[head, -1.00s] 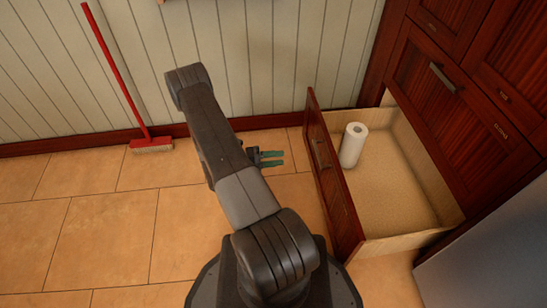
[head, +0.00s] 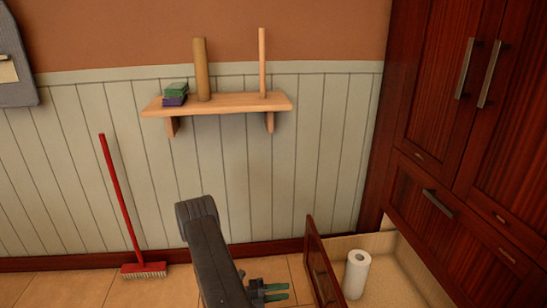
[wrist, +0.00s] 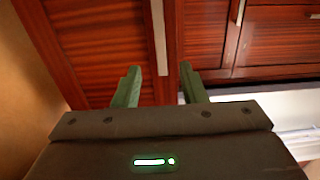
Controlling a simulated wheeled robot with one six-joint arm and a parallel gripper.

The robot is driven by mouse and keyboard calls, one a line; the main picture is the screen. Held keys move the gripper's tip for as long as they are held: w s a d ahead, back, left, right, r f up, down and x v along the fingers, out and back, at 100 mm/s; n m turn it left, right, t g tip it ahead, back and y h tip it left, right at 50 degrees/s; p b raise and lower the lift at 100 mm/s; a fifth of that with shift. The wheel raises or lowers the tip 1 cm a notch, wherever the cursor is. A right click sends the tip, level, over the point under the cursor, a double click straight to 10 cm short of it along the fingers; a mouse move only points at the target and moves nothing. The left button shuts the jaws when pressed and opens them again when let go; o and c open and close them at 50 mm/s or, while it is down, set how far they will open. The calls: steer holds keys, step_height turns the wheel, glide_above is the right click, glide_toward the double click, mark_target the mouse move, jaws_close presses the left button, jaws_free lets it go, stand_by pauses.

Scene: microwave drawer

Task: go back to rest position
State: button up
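My gripper (head: 283,292) shows low in the head view, beside my dark arm and left of the open drawer (head: 319,262). In the wrist view its two green fingers (wrist: 158,88) stand apart with nothing between them, so it is open and empty. The drawer's reddish wood front fills the space beyond the fingers in the wrist view. A white paper towel roll (head: 356,274) stands upright inside the drawer, apart from my gripper. The lower part of my arm is out of the head view.
A red broom (head: 122,205) leans on the panelled wall at left. A wooden shelf (head: 225,104) on the wall holds sponges (head: 175,94) and two upright rods. Tall dark red cabinets (head: 440,110) stand at right. Tiled floor (head: 70,288) is clear at lower left.

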mark_target(319, 287)
steer(key=d, duration=0.3)
steer(key=w+d+b, duration=0.1)
steer(key=d, duration=0.3)
steer(key=d+b, duration=0.1)
steer(key=d, duration=0.3)
steer(key=shift+w, duration=0.25)
